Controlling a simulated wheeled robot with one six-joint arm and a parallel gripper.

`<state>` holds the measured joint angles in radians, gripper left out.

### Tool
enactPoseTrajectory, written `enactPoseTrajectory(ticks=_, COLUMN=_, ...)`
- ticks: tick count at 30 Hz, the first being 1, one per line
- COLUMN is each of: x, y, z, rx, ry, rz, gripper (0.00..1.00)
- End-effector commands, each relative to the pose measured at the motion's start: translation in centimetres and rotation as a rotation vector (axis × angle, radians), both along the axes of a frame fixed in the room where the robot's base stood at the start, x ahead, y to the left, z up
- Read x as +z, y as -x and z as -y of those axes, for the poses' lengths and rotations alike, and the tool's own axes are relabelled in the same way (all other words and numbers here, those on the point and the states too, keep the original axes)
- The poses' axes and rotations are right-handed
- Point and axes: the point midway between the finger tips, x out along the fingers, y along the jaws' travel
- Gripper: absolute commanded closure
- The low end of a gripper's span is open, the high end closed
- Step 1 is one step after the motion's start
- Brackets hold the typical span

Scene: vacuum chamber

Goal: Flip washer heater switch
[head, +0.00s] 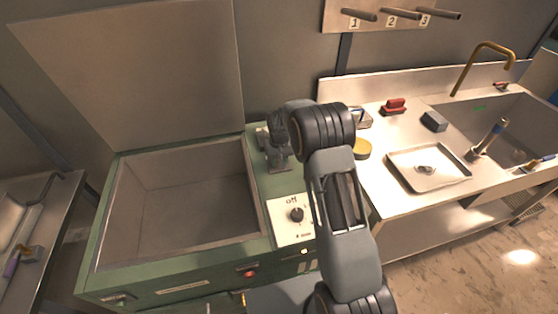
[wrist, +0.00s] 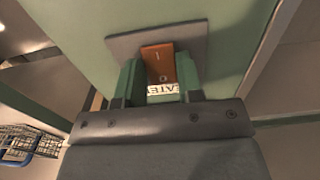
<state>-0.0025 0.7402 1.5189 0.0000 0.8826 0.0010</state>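The green washer (head: 180,256) stands at the left in the head view with its lid (head: 135,75) raised and its grey basin open. In the wrist view an orange rocker switch (wrist: 158,62), marked I and O, sits on a grey plate (wrist: 195,42) on a green face. A white label (wrist: 163,89) below the switch reads partly "EATE"; the rest is hidden. My gripper (wrist: 160,78) is open, its two green fingers on either side of the switch's lower part. I cannot tell whether they touch it.
A black knob (head: 296,214) sits on a white panel on the washer's top, near my arm. At the right, a sink counter holds a metal tray (head: 447,181), a red-handled brush (head: 394,106) and a dark block (head: 434,121).

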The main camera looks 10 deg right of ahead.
Motion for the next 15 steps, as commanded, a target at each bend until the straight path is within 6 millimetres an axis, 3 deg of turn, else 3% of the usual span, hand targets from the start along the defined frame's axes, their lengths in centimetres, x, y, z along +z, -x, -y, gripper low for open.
enactPoseTrajectory(ticks=7, x=0.02, y=-0.01, z=0.0, rx=0.0, ry=0.0, rz=0.0, gripper=0.9)
enactPoseTrajectory(ticks=15, x=0.21, y=-0.37, z=0.01, rx=0.0, ry=0.0, rz=-0.114, gripper=0.92)
